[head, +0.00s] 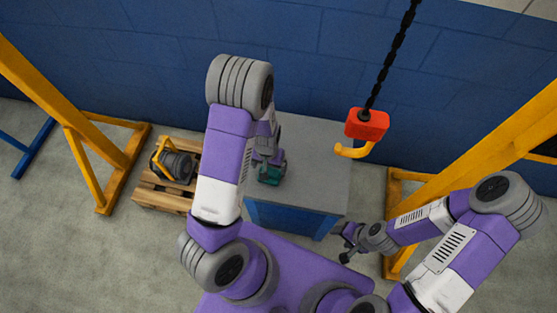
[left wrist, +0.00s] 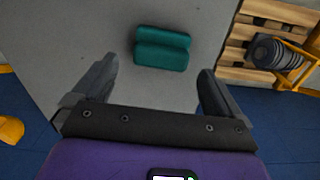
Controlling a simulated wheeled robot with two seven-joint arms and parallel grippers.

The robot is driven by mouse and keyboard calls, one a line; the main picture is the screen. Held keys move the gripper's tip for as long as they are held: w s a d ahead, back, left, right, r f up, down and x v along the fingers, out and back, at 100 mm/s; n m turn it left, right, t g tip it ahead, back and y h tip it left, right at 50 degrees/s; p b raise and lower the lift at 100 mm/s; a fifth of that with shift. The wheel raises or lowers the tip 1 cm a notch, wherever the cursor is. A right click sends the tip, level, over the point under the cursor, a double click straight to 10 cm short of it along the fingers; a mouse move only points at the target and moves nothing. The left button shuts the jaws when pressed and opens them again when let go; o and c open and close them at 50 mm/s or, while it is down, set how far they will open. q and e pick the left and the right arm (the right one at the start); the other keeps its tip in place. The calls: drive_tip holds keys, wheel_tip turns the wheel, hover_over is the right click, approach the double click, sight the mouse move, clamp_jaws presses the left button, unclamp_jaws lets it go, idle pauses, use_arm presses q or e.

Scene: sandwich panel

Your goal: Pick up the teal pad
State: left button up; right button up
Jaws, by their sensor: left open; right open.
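The teal pad (head: 271,175) lies on the grey top of the blue workbench (head: 325,170). In the left wrist view the teal pad (left wrist: 162,48) shows as two rounded bars side by side. My left gripper (left wrist: 157,75) is open and empty, its two fingers apart, with the pad beyond the fingertips and between their lines. In the head view my left gripper (head: 268,160) is over the bench by the pad, partly hidden by my arm. My right gripper (head: 347,243) is open and empty, off the bench's front right corner.
A wooden pallet (head: 160,197) with a dark reel in a yellow frame (head: 174,164) stands left of the bench. A red hoist block with a yellow hook (head: 366,125) hangs on a chain at the right. Yellow gantry legs (head: 95,170) stand at both sides. A blue wall is behind.

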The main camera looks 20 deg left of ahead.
sight(270, 171)
use_arm(q)
drive_tip(key=shift+w+a+f, duration=0.1)
drive_tip(key=shift+w+a, duration=0.15)
drive_tip(key=shift+w, duration=0.15)
drive_tip(key=shift+s+f+b, duration=0.2)
drive_tip(key=shift+f+b, duration=0.4)
drive_tip(key=shift+f, duration=0.55)
wheel_tip(270, 171, down, 5)
drive_tip(key=shift+w+d+r+b, duration=0.1)
drive_tip(key=shift+w+r+b, duration=0.1)
drive_tip(key=shift+b, duration=0.8)
drive_tip(key=shift+c, duration=0.3)
drive_tip(key=c, duration=0.8)
drive_tip(key=shift+r, duration=0.15)
wheel_tip(270, 171, up, 10)
drive_tip(key=p, duration=0.4)
